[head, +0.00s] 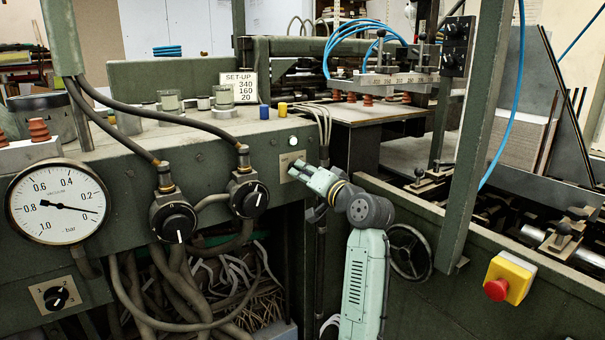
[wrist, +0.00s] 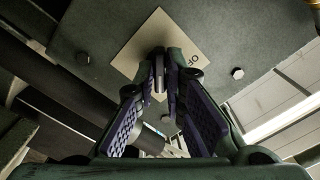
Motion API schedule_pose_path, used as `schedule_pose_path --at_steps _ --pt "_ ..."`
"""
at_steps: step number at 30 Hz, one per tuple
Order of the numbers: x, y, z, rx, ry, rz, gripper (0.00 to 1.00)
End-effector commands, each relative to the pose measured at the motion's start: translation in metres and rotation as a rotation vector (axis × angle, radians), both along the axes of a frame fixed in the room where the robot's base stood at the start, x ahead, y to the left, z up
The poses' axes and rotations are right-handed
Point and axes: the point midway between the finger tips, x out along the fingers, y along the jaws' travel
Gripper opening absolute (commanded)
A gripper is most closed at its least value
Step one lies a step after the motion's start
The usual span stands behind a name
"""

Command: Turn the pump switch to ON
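The pump switch (wrist: 159,66) is a small dark knob on a pale square plate (wrist: 128,62). The plate appears tilted in the wrist view, and black lettering shows at its right corner. In the head view the plate (head: 290,161) is on the green machine front, and the knob is hidden behind my gripper (head: 303,172). In the wrist view the two fingertips of my gripper (wrist: 162,82) stand apart, one on each side of the knob. I cannot tell whether the pads press on it. Which way the knob points is unclear.
Two black round valves (head: 174,222) with hoses and a vacuum gauge (head: 57,202) are to the left. A black handwheel (head: 409,252) and a red emergency button (head: 496,289) are to the right. A white button (head: 293,141) is just above the plate.

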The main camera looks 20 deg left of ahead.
Motion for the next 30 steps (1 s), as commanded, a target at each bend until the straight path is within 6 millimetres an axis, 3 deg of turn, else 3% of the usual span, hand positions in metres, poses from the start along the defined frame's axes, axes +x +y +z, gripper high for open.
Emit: schedule_pose_path --at_steps 8,19,30 --pt "0.0 0.0 0.0 -0.001 -0.001 0.0 0.3" --pt "-0.003 -0.005 0.0 -0.001 -0.002 -0.001 0.3" --pt "-0.046 -0.06 0.0 0.0 -0.004 -0.004 0.3"
